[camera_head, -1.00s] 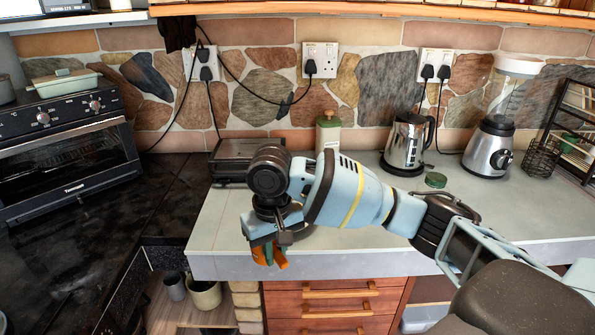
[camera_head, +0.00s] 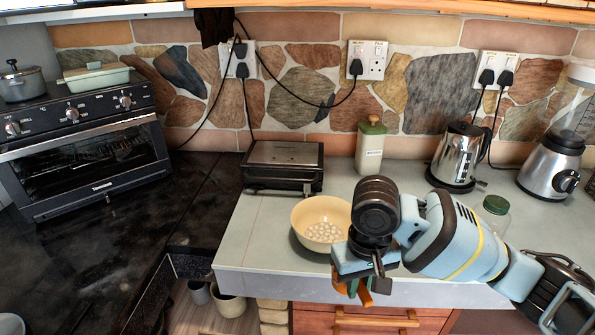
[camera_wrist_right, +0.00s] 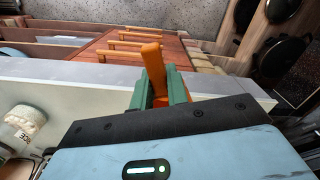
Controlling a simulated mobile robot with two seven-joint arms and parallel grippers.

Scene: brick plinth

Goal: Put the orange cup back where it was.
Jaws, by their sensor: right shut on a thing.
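The orange cup (camera_head: 366,298) is mostly hidden; only orange parts show below my right gripper in the head view. In the right wrist view the orange cup (camera_wrist_right: 152,65) shows as an orange strip between the green fingers. My right gripper (camera_head: 353,286) is shut on it, in front of the counter's front edge; the gripper also shows in the right wrist view (camera_wrist_right: 160,92). My left gripper is in neither view.
A cream bowl (camera_head: 304,238) with several pale round pieces stands on the grey counter (camera_head: 255,240), just behind and left of my gripper. A grill (camera_head: 283,168), canister (camera_head: 370,150), kettle (camera_head: 455,158), lidded jar (camera_head: 494,213) and blender (camera_head: 550,167) stand behind. Counter left of the bowl is clear.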

